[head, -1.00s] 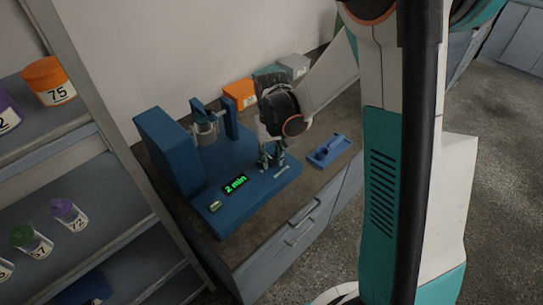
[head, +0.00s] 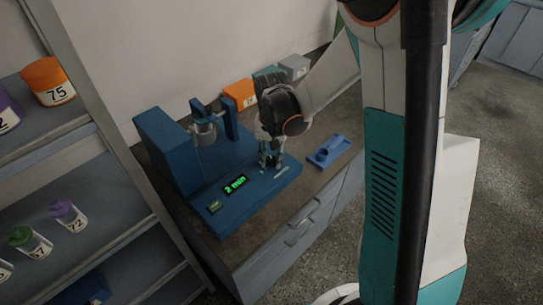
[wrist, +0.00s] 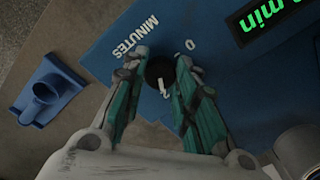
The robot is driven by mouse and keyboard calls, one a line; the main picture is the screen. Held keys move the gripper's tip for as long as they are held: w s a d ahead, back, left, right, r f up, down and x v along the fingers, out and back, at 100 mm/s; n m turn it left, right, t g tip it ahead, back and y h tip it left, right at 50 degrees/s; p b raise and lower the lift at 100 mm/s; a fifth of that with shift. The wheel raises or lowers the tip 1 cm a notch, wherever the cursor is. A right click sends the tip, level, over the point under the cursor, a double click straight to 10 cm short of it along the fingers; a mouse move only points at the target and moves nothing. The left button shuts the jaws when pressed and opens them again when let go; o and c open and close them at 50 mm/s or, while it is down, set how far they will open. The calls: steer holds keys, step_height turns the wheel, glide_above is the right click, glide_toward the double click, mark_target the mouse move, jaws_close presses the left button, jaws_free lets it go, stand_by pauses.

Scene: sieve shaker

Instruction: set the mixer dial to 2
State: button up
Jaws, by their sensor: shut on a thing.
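The blue mixer (head: 160,150) stands on the counter, and its green display (head: 235,184) reads "2 min". In the wrist view the black dial (wrist: 160,72) sits on the blue base beside the word MINUTES, with the marks 0 and 2 in view. The dial's white pointer line is at the 2 mark. My gripper (wrist: 160,68) is shut on the dial, one teal finger on each side of it. In the head view my gripper (head: 270,160) is low over the right part of the base and hides the dial.
A blue holder (head: 328,151) lies on the counter right of the mixer. Orange (head: 240,94) and grey (head: 294,66) boxes stand behind it. A shelf with numbered jars (head: 50,82) is at the left.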

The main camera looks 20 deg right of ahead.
mark_target(271, 159)
steer(key=o, duration=1.1)
steer(key=shift+r, duration=0.1)
step_height(271, 159, up, 12)
steer(key=shift+f, duration=0.1)
steer(key=s+r+n+t, duration=0.1)
steer(key=s+r+t, duration=0.1)
steer(key=s, duration=0.4)
steer(key=s+r+n+t, duration=0.2)
steer(key=s+r, duration=0.1)
steer(key=s, duration=0.3)
steer(key=s+r+n+t, duration=0.2)
steer(key=s+t, duration=0.1)
steer(key=s, duration=0.3)
steer(key=shift+r, duration=0.25)
